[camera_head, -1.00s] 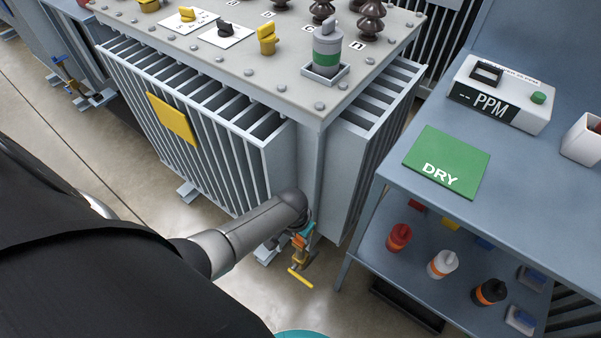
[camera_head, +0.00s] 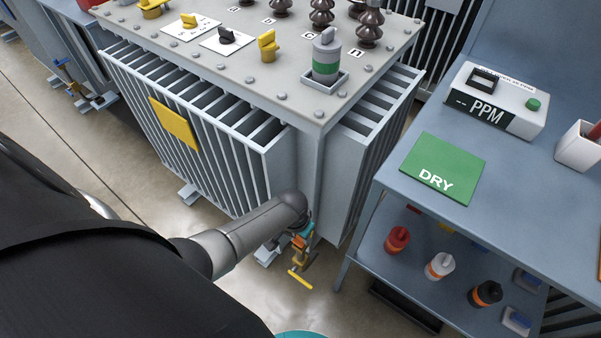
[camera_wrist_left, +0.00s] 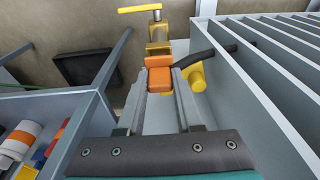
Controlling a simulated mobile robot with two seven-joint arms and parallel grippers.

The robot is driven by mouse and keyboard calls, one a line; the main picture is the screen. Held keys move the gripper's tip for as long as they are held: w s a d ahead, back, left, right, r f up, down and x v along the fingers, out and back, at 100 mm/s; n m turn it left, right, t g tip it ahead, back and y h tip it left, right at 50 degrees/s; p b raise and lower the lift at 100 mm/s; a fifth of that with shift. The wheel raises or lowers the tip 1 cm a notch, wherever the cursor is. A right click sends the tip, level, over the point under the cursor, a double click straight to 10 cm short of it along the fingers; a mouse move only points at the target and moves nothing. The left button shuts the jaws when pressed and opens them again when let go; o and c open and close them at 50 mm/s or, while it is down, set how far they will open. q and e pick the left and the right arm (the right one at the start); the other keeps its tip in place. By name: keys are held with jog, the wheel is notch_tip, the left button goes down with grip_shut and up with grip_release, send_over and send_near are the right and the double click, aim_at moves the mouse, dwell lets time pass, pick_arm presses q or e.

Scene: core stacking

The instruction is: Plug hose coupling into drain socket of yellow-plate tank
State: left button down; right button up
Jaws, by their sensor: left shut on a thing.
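The yellow-plate tank is a grey finned tank (camera_head: 320,170) with a yellow plate (camera_head: 174,123) on its side. My left arm reaches down to its lower front corner. In the left wrist view my left gripper (camera_wrist_left: 160,82) is shut on the orange hose coupling (camera_wrist_left: 159,76), with a dark hose (camera_wrist_left: 214,58) leading off right. A brass valve fitting with a yellow handle (camera_wrist_left: 139,9) lies directly beyond the coupling; it also shows in the head view (camera_head: 300,279). The coupling appears in line with the fitting; I cannot tell whether it is seated. My right gripper is not in view.
A blue-grey bench (camera_head: 520,180) stands right of the tank, with a PPM meter (camera_head: 500,99) and a green DRY card (camera_head: 442,168) on top. Its lower shelf holds several bottles. A yellow cylinder (camera_wrist_left: 197,77) sits beside the coupling. Another tank stands at the far left.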

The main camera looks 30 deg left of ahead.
pick_arm(q)
jog(key=shift+p, duration=0.5)
dwell(1.2)
jog(key=shift+f+b, duration=0.65)
jog(key=shift+f, duration=0.1)
jog(key=shift+c, duration=2.4)
grip_release()
